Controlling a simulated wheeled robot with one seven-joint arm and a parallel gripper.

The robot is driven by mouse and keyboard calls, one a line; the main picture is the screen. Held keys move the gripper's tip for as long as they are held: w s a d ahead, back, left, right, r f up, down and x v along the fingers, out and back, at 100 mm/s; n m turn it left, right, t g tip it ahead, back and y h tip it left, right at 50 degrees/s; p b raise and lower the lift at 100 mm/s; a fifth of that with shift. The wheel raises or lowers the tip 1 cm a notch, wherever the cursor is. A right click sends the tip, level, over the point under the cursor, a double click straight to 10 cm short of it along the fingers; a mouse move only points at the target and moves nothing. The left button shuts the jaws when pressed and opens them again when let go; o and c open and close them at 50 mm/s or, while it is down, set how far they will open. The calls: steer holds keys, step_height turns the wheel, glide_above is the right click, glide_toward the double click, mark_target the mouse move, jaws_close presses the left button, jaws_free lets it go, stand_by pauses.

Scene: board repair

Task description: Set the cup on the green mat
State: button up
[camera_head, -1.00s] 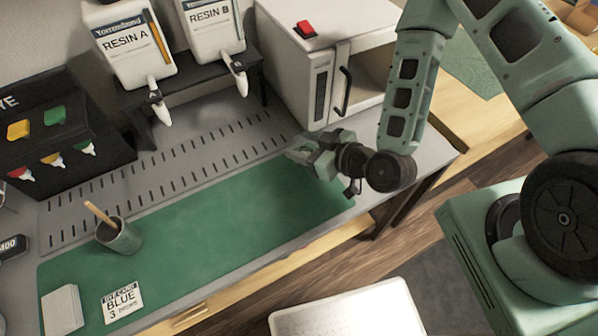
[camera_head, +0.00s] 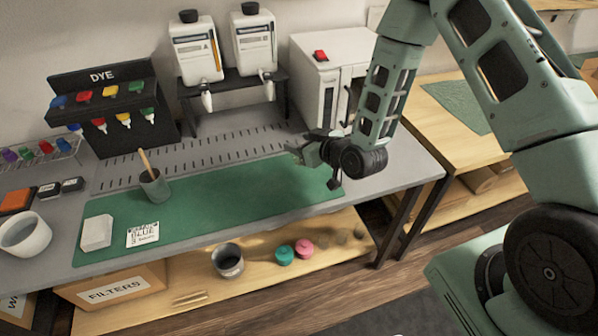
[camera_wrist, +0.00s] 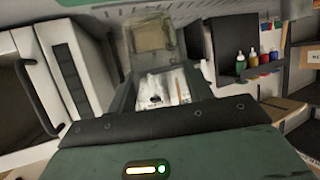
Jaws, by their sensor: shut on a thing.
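A grey cup (camera_head: 155,188) with a wooden stick in it stands upright on the long green mat (camera_head: 235,203) on the bench, towards the mat's left end. My gripper (camera_head: 297,151) is above the mat's right end, well to the right of that cup. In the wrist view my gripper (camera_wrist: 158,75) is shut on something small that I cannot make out. A pale tan patch shows near its fingertips. A white cup (camera_head: 25,236) stands at the bench's far left, and a dark cup (camera_head: 228,261) is on the lower shelf.
A white block (camera_head: 97,232) and a BLUE card (camera_head: 143,234) lie on the mat's left end. A white cabinet (camera_head: 318,85), resin dispensers (camera_head: 197,52) and a dye rack (camera_head: 110,105) line the back. Another green mat (camera_head: 458,105) lies on the right table. The long mat's middle is clear.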

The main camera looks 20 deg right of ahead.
steer(key=shift+f+p, duration=0.45)
steer(key=shift+f, duration=3)
steer(key=shift+f, duration=0.15)
steer(key=o, duration=1.1)
